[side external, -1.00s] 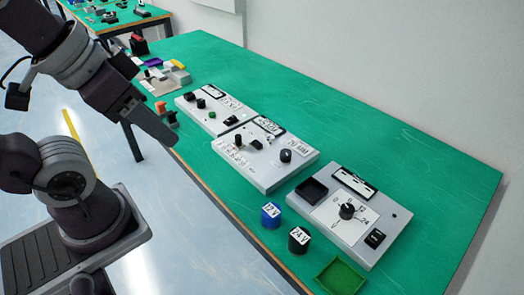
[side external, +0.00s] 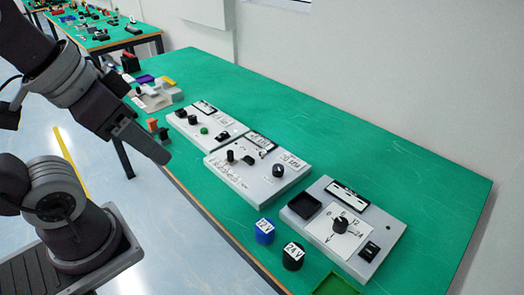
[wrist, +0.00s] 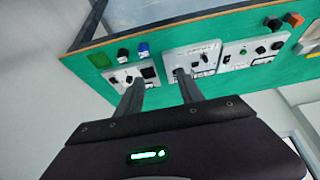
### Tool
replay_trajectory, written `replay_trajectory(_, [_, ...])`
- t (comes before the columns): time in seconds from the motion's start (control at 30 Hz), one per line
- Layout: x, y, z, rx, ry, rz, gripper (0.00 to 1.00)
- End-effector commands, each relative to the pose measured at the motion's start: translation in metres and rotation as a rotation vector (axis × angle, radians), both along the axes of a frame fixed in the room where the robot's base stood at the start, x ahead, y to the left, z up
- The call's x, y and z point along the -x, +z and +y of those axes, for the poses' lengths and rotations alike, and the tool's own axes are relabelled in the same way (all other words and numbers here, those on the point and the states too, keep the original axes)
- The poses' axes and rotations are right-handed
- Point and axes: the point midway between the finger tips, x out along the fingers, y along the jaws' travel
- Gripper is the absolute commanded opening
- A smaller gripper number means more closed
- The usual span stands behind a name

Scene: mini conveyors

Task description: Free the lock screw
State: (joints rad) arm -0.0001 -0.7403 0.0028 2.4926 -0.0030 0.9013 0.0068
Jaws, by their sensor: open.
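Three pale grey panels lie in a row on the green table. The middle panel (side external: 240,178) carries a small upright black knob (side external: 230,156), a dark low piece (side external: 248,160) beside it, and a larger round black knob (side external: 278,171). None is clearly recognisable as the lock screw at this size. The near panel (side external: 376,212) has a black dial knob (side external: 340,225) on a white scale. The far panel (side external: 228,127) has dark knobs and a green button (side external: 204,131). My gripper (side external: 160,154) hangs left of the panels, beyond the table edge, open and empty. Its fingers show apart in the wrist view (wrist: 157,86).
A blue 12 V cylinder (side external: 264,231) and a black 24 V cylinder (side external: 293,256) stand by the near panel, with a green tray (side external: 334,286) beyond. An orange block (side external: 152,124) and other items sit at the far end. The table behind the panels is clear.

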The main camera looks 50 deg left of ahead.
Motion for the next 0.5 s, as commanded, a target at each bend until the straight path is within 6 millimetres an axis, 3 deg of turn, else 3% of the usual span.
replay_trajectory(0.07, [-0.018,0.009,0.0,0.016,-0.013,0.03,0.45])
replay_trajectory(0.13, [-0.052,0.02,0.003,0.041,-0.036,0.08,0.45])
replay_trajectory(0.27, [-0.145,0.021,0.022,0.074,-0.083,0.181,0.45])
replay_trajectory(0.37, [-0.216,-0.006,0.046,0.069,-0.12,0.252,0.45])
replay_trajectory(0.4, [-0.243,-0.024,0.058,0.058,-0.138,0.279,0.45])
replay_trajectory(0.5, [-0.3,-0.08,0.087,0.016,-0.195,0.349,0.45])
